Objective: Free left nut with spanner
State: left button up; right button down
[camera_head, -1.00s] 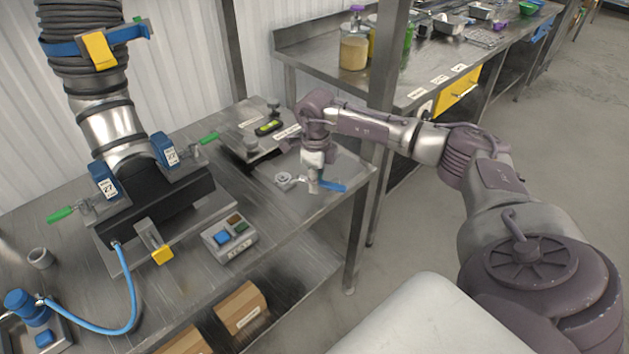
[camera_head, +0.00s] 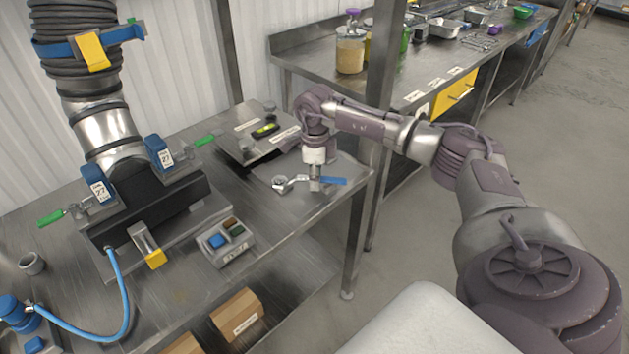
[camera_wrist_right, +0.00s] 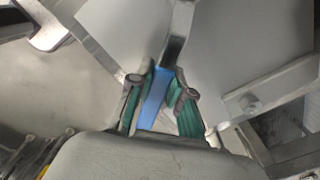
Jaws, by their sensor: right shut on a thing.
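The spanner has a blue handle (camera_head: 333,181) and a silver head (camera_head: 279,183) pointing left. My right gripper (camera_head: 315,185) is shut on it, over the grey mat at the bench's right end. In the right wrist view the blue handle (camera_wrist_right: 153,103) lies between my green-padded fingers (camera_wrist_right: 160,105). Two blue blocks marked 27, a left one (camera_head: 100,191) and a right one (camera_head: 159,152), sit on the black housing (camera_head: 160,205) under the corrugated duct, near silver fittings with green handles. The nuts are too small to make out. My left gripper is out of view.
A raised metal plate (camera_head: 250,127) lies behind the spanner. A blue hose (camera_head: 128,290) loops at the left. A steel post (camera_head: 384,80) rises behind my right arm.

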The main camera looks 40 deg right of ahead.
jog(key=shift+s+a+r+m+p, duration=0.1)
jog(key=shift+s+a+m+p, duration=0.2)
jog(key=shift+m+p, duration=0.25)
jog(key=shift+s+a+m+p, duration=0.3)
jog(key=shift+a+m, duration=0.2)
jog(key=shift+m, duration=0.25)
jog(key=shift+s+a+m+p, duration=0.2)
jog(key=shift+a+m+p, duration=0.25)
jog(key=shift+m, duration=0.25)
jog(key=shift+r+p, duration=0.7)
jog(key=shift+r, duration=0.35)
notch_tip(320, 180, up, 4)
jog(key=p, duration=0.2)
jog(key=shift+p, duration=0.3)
dwell(0.4)
